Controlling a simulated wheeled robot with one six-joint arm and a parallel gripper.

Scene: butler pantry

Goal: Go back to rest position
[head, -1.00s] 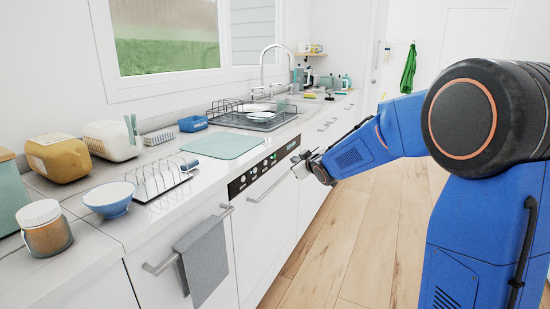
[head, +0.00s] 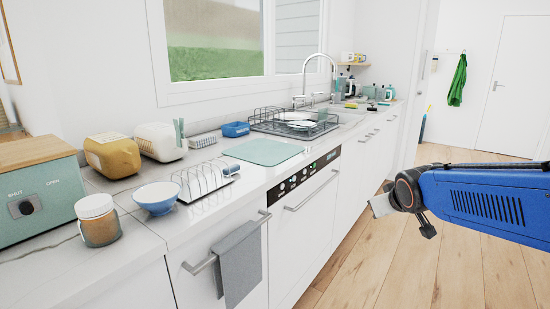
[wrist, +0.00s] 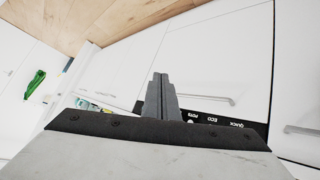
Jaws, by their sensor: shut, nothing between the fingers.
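My gripper (head: 403,199) is at the end of my blue arm on the right of the head view, over the wooden floor in front of the counter. It is apart from the counter and touches nothing that I can see. In the wrist view my gripper (wrist: 160,85) has its two grey fingers together, with nothing between them. The wrist view looks at the white cabinet fronts and the black dishwasher panel (wrist: 215,124), tilted.
The counter on the left holds a blue bowl (head: 156,197), a jar (head: 99,221), a toast rack (head: 204,180), a green mat (head: 262,152) and a dish rack (head: 293,124). A grey towel (head: 238,264) hangs from a handle. The wooden floor (head: 365,262) is clear.

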